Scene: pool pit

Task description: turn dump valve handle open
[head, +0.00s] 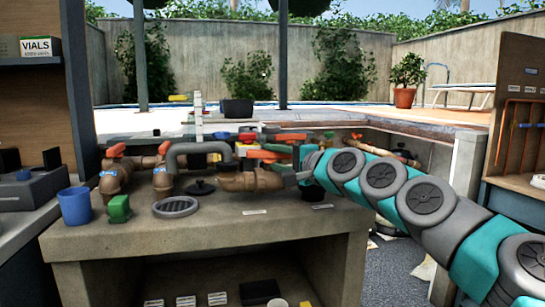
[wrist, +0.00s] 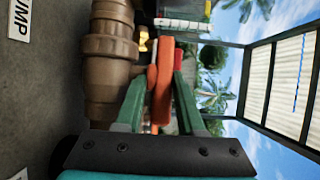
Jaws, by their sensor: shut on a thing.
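The dump valve is a brown pipe fitting (wrist: 108,45) in the wrist view, beside a partly visible label ending in "UMP" (wrist: 18,20). Its orange handle (wrist: 164,85) lies between the green fingers of my gripper (wrist: 158,95), which is shut on it. In the head view, my gripper (head: 291,178) reaches in from the right, beside the brown fitting (head: 252,179) at the right of the bench top. An orange-red handle (head: 265,154) shows above that fitting. My arm and gripper partly hide the grip there.
Other brown pipes with orange handles (head: 116,150) stand at left. A wall (head: 465,185) is at right.

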